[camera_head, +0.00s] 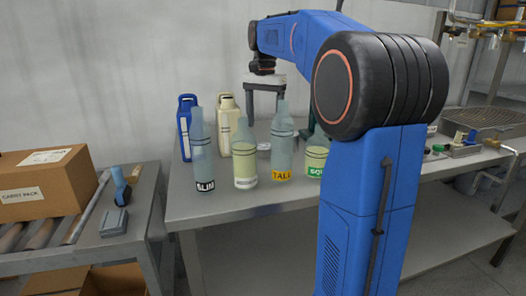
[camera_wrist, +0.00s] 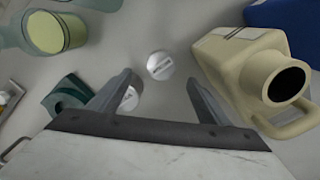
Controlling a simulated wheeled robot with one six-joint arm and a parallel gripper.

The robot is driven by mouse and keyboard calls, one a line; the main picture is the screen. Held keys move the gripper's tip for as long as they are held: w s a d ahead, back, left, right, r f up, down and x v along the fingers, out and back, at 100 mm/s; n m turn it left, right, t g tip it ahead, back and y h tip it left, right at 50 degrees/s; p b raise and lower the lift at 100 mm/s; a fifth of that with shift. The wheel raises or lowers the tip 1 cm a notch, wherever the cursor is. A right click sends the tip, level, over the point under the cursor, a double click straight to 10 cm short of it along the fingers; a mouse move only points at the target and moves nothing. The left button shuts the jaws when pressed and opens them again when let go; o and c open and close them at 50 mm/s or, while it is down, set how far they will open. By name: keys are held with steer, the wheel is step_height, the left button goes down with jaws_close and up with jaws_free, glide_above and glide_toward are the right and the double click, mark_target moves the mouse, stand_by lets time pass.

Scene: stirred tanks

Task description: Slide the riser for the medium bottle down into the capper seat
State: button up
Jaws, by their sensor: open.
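My gripper (camera_head: 265,112) is open, pointing down behind the row of bottles; in the wrist view its fingers (camera_wrist: 161,80) are spread and empty. A round white disc with a dark label (camera_wrist: 160,65) lies below, between the fingertips in the picture. A second labelled white disc (camera_wrist: 128,98) shows partly behind the left finger. The labels are too small to read, so I cannot tell which is the riser for the medium bottle. A dark green part with a round opening (camera_wrist: 68,97) lies left of the fingers; it may belong to the capper. The capper seat is not clearly seen.
Bottles labelled SLIM (camera_head: 201,150) and TALL (camera_head: 281,150), plus a yellow-green one (camera_head: 244,155), line the front of the table (camera_head: 270,200). A cream jug (camera_wrist: 240,65) stands close right of the fingers, with a blue container (camera_head: 186,125) nearby. A carton (camera_head: 40,185) sits left.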

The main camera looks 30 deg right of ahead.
mark_target(263, 145)
steer(key=shift+a+f, duration=0.2)
steer(key=shift+f, duration=4.1)
steer(key=shift+c, duration=0.3)
steer(key=c, duration=1.2)
steer(key=shift+r, duration=0.15)
